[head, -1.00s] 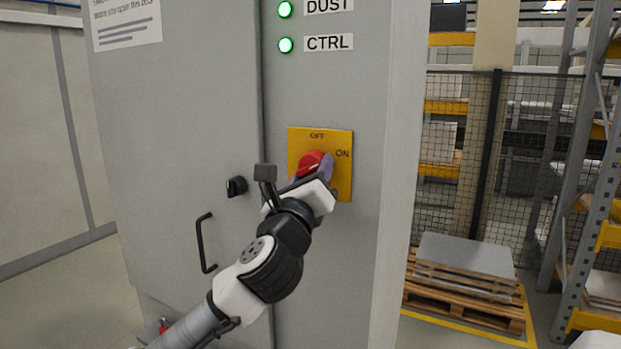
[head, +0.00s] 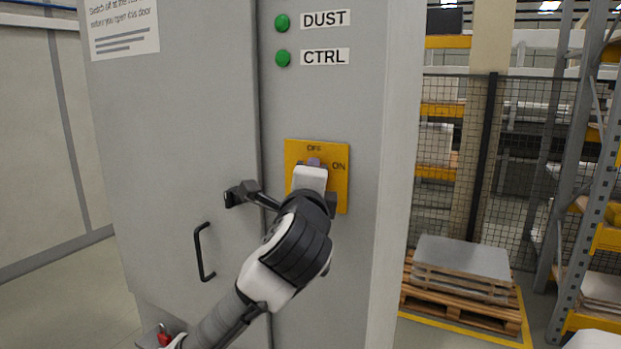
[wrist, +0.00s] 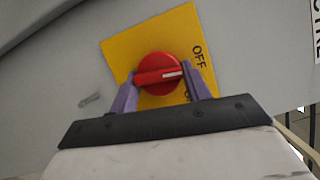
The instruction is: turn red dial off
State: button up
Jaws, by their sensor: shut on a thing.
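The red dial (wrist: 156,76) sits on a yellow plate (wrist: 128,52) marked OFF and ON, on the front of a grey cabinet (head: 190,110). My gripper (wrist: 163,88) has its two purple fingers on either side of the dial's grip bar, shut on it. The white mark on the bar points close to the OFF label, slightly to its ON side. The DUST lamp (head: 282,23) and CTRL lamp (head: 283,58) are dark green, unlit.
A black door knob (head: 233,197) and a black door handle (head: 200,252) are left of my gripper. A pallet with boards (head: 462,285) stands on the floor at right, before a mesh fence (head: 455,200) and racking (head: 585,190).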

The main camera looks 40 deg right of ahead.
jog(key=shift+r+n+p, duration=0.1)
jog(key=shift+n+p, duration=0.25)
jog(key=shift+n, duration=0.35)
jog(key=o, duration=1)
jog(key=shift+c, duration=0.2)
jog(key=b+v, duration=0.4)
jog(key=v, duration=1)
jog(key=shift+r, duration=0.4)
jog(key=shift+w, duration=0.1)
